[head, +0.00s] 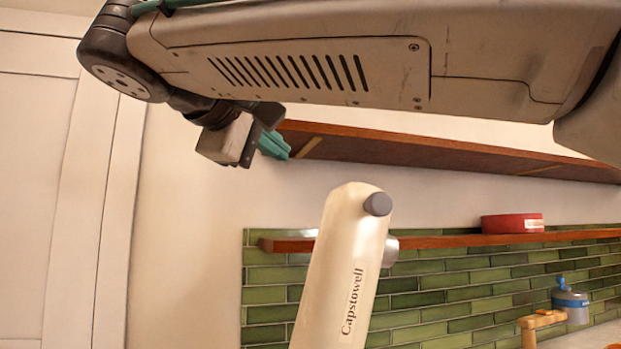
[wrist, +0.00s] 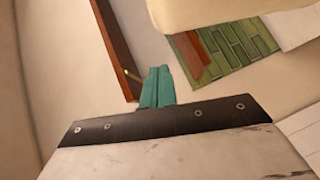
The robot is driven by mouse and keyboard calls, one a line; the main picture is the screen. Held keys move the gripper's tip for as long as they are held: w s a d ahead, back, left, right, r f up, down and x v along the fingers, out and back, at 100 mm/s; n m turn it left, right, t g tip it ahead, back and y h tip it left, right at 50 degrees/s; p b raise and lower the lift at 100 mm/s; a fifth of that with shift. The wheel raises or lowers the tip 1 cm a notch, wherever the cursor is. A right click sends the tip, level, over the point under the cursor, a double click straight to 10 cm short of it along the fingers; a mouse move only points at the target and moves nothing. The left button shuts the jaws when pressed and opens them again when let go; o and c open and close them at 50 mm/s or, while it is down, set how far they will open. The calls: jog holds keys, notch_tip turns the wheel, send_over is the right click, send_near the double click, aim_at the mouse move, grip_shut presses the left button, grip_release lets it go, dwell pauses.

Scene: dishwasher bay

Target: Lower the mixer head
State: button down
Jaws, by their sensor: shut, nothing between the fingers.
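The cream mixer head (head: 345,260), lettered "Capstowell", is tilted steeply upward in the head view, with a grey round knob (head: 377,204) near its top. The mixer's base and bowl are out of view. My gripper (head: 275,146), with teal fingers, is up and to the left of the head's tip, apart from it in the picture. In the wrist view the teal fingers (wrist: 157,87) are together with nothing between them. A cream rounded surface (wrist: 225,10) at the top of the wrist view looks like part of the mixer head.
A wooden upper shelf (head: 420,151) runs behind my gripper. A lower wooden shelf (head: 450,241) holds a red round tin (head: 512,223). A blue and grey object (head: 570,302) and a wooden item (head: 541,320) stand at lower right. Plain wall is left of the mixer.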

send_near(333, 185)
jog(key=w+a, duration=0.1)
jog(key=w, duration=0.2)
jog(key=w+d, duration=0.1)
jog(key=d+f, duration=0.1)
jog(key=d, duration=0.1)
jog(key=shift+w, duration=0.4)
jog(key=shift+w+d+f, duration=0.1)
jog(key=shift+w+d, duration=0.05)
jog(key=shift+d, duration=0.3)
jog(key=shift+d, duration=0.15)
